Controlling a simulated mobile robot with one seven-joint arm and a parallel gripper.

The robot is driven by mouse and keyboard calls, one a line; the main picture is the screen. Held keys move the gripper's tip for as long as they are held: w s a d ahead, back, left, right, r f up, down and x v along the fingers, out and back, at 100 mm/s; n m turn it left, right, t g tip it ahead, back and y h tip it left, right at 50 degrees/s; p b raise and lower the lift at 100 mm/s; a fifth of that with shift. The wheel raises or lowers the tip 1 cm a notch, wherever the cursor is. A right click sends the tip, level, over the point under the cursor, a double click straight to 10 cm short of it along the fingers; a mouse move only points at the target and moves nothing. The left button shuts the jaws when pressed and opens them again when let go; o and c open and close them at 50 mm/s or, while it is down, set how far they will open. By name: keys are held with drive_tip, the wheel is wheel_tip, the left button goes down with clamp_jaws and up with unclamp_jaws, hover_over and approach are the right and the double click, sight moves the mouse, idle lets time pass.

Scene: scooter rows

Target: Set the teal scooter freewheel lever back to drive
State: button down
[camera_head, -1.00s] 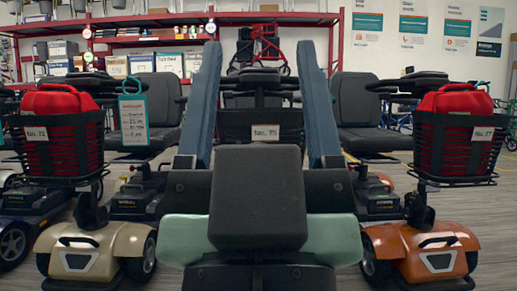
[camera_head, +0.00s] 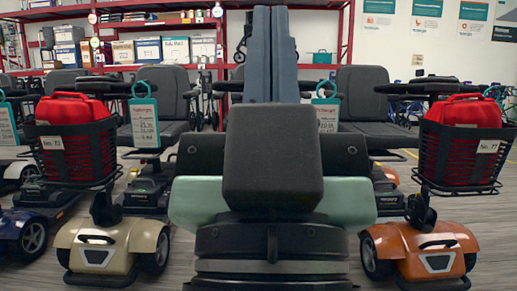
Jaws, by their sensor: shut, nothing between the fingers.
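My gripper (camera_head: 270,50) stands upright in the middle of the camera_head view, its two blue fingers pressed side by side with nothing between them. A black block and pale green parts of my own arm fill the centre below it. I cannot pick out a teal scooter or its freewheel lever; my gripper and arm cover the middle of the row behind them. Which scooter the gripper is nearest to cannot be told.
A beige scooter (camera_head: 117,245) stands at left and an orange scooter (camera_head: 418,248) at right, each with a red load in a black basket. A blue scooter (camera_head: 22,230) is at far left. Tags with teal frames (camera_head: 144,122) hang behind. Grey floor shows between the scooters.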

wheel_tip(320, 180, up, 60)
drive_tip(key=p, duration=5.7)
drive_tip(key=shift+f, duration=0.15)
drive_tip(key=shift+d, duration=0.1)
